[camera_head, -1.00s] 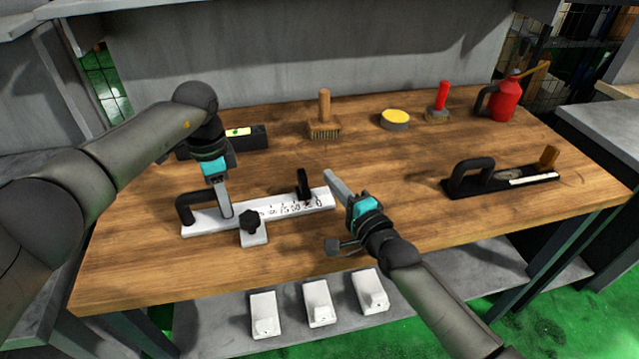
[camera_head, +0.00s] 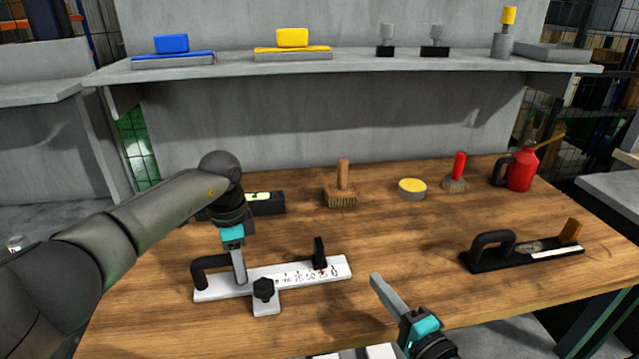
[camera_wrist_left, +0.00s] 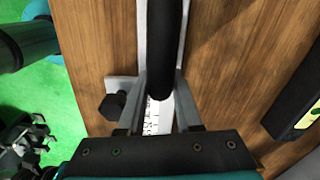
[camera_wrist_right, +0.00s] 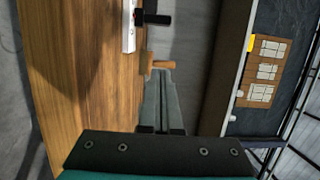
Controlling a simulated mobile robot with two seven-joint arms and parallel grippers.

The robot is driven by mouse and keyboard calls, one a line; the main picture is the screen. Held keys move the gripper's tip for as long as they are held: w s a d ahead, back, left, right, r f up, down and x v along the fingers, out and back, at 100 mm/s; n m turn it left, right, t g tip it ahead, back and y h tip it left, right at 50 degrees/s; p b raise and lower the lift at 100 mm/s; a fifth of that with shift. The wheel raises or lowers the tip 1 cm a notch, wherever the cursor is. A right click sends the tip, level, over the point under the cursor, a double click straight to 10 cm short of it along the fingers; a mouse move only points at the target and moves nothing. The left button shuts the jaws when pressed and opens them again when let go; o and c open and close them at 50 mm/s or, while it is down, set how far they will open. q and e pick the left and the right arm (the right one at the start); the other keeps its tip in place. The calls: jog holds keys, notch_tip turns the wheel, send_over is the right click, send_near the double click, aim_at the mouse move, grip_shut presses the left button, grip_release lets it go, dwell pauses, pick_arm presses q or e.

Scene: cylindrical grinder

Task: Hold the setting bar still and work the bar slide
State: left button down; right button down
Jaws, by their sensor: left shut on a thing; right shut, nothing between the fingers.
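The white setting bar (camera_head: 300,272) lies on the wooden bench, with scale marks and a black arched handle at its left end. A black upright tab (camera_head: 320,253) stands near its right end. A black knob (camera_head: 264,289) sits on a white plate at its front edge.
A black level (camera_head: 265,204), a brush (camera_head: 341,198), a yellow-topped tin (camera_head: 411,191), a red-handled brush (camera_head: 457,181) and a red oil can (camera_head: 520,172) stand behind. A black handled tool (camera_head: 490,258) lies to the right. The bench between is clear.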

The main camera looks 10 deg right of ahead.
pick_arm(q)
jog(key=c, duration=0.5)
grip_release()
notch_tip(320, 180, up, 12)
dwell(0.4)
